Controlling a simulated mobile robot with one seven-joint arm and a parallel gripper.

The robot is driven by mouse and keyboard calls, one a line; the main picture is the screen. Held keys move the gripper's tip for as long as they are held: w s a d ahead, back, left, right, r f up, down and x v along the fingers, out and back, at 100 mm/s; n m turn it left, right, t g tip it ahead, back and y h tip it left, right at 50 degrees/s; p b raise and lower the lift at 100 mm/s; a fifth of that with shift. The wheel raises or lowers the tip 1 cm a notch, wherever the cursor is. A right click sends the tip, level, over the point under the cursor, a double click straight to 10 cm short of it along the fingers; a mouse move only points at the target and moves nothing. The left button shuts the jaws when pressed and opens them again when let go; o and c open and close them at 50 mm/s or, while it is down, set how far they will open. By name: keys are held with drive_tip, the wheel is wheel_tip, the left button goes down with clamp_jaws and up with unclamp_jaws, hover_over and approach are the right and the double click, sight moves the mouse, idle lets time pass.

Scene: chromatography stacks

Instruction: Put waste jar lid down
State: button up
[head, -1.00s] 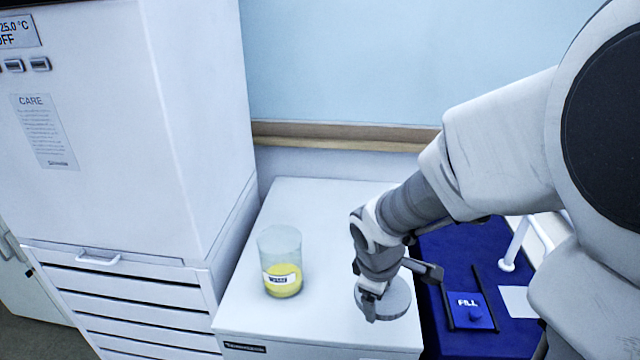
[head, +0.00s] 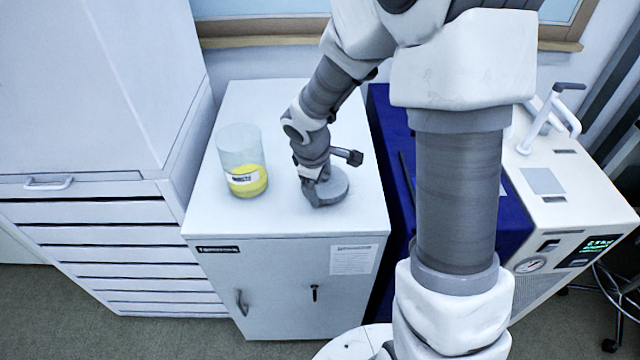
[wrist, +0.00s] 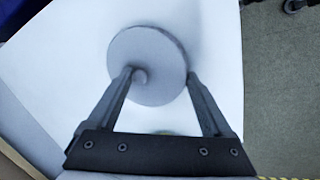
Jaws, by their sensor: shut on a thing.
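The waste jar lid (head: 334,187) is a flat grey disc, low at the white cabinet top, right of the jar. Whether it touches the surface is hard to tell. My gripper (head: 314,200) is shut on the lid, reaching down from above. In the wrist view the lid (wrist: 150,52) lies between the two fingertips of my gripper (wrist: 160,80), with a small round knob on its face. The waste jar (head: 241,160) is clear, lidless and upright, with yellow content and a white label.
The white cabinet top (head: 265,110) is clear behind and in front of the jar. A tall white unit with drawers (head: 110,235) stands at left. A blue surface (head: 385,120) and a white instrument with a gauge (head: 570,200) are at right.

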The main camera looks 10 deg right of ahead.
drive_tip(key=shift+f+b, duration=0.55)
drive_tip(key=shift+b, duration=0.05)
drive_tip(key=o, duration=1.1)
drive_tip(key=shift+s, duration=0.1)
drive_tip(key=shift+r+p, duration=0.35)
drive_tip(key=shift+p, duration=0.1)
drive_tip(key=p+v, duration=0.4)
drive_tip(key=v, duration=0.9)
drive_tip(key=s+d+r+m+t, duration=0.1)
drive_tip(key=s+r+m, duration=0.2)
drive_tip(key=s, duration=0.3)
drive_tip(key=s+d+r+m+t+y, duration=0.1)
drive_tip(key=s+r+m, duration=0.3)
drive_tip(key=s+r, duration=0.1)
drive_tip(key=s+d+r+m+y, duration=0.1)
drive_tip(key=s+r+m, duration=0.3)
drive_tip(key=s, duration=0.2)
drive_tip(key=shift+s+d+r+t, duration=0.3)
drive_tip(key=shift+d+r+t, duration=0.1)
